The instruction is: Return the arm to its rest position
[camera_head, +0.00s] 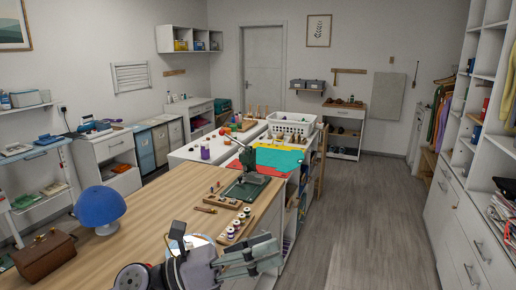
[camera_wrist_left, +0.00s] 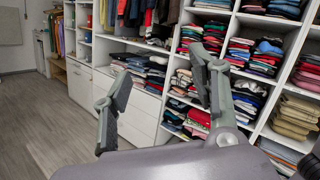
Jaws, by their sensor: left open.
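My left gripper (camera_head: 272,258) is at the bottom centre of the head view, over the near right edge of the wooden worktable (camera_head: 160,205). In the left wrist view its two fingers (camera_wrist_left: 158,92) are spread apart with nothing between them. They point toward the cubby shelving (camera_wrist_left: 220,55), which stands some distance beyond the fingertips. Folded clothes (camera_wrist_left: 258,48) fill many cubbies. My right gripper is in neither view.
The worktable holds a blue domed lamp (camera_head: 100,207), a brown box (camera_head: 44,256), a green press (camera_head: 248,185) and a spool rack (camera_head: 236,226). A white basket (camera_head: 291,123) stands farther back. The wooden floor (camera_head: 355,215) on the right is clear.

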